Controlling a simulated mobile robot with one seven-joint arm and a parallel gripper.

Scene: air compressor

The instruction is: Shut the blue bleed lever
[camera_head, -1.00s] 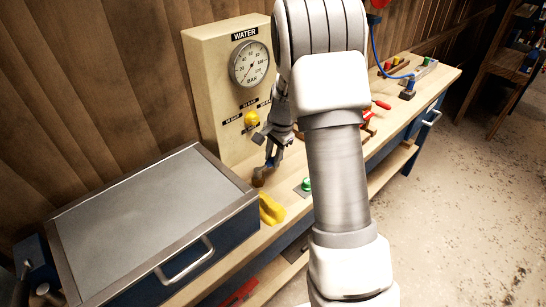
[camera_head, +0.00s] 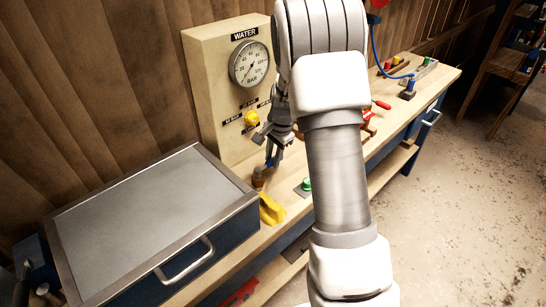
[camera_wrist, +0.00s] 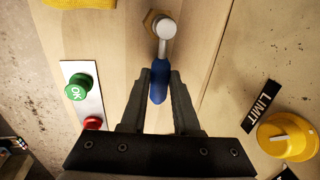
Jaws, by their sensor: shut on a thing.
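The blue bleed lever (camera_wrist: 158,84) shows in the wrist view. It runs from a round grey pivot (camera_wrist: 166,28) on a brass fitting down between the dark fingers of my gripper (camera_wrist: 159,76). The fingers are shut on the blue handle. In the head view, my gripper (camera_head: 273,153) is low over the bench, just behind the brass fitting (camera_head: 258,177). The lever is small and partly hidden by the fingers there.
A beige panel holds the WATER gauge (camera_head: 249,64) and a yellow knob (camera_head: 251,118). A yellow object (camera_head: 271,209) and green button (camera_head: 307,184) are in front on the bench. A red button (camera_wrist: 93,123) is beside the green one. A grey-topped blue drawer box (camera_head: 150,215) stands left.

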